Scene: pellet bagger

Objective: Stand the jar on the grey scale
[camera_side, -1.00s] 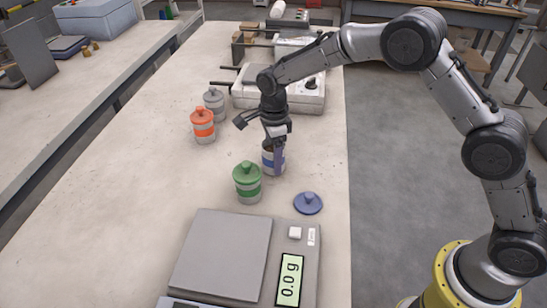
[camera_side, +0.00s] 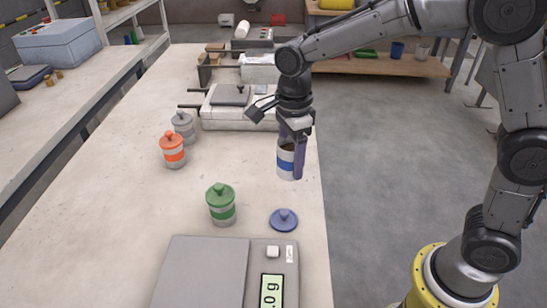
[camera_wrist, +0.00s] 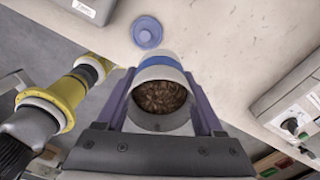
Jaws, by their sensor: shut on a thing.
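The jar (camera_side: 284,157) is white with a blue band and has no lid. In the wrist view the jar (camera_wrist: 162,68) is open towards me and holds brown pellets. My gripper (camera_side: 297,162) is shut on its sides, with a purple finger on each side. The jar is upright or nearly so and appears raised over the bench near its right edge. The grey scale (camera_side: 205,275) is at the bottom of the side view, nearer than the jar. Its plate is bare in the visible part, and its display (camera_side: 271,290) is cut off by the frame.
A blue lid (camera_side: 284,220) lies on the bench between the jar and the scale. A green-lidded jar (camera_side: 221,204) stands left of it. An orange-lidded jar (camera_side: 172,150) and a grey-lidded jar (camera_side: 183,127) stand farther back. A white machine (camera_side: 250,110) is behind my gripper.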

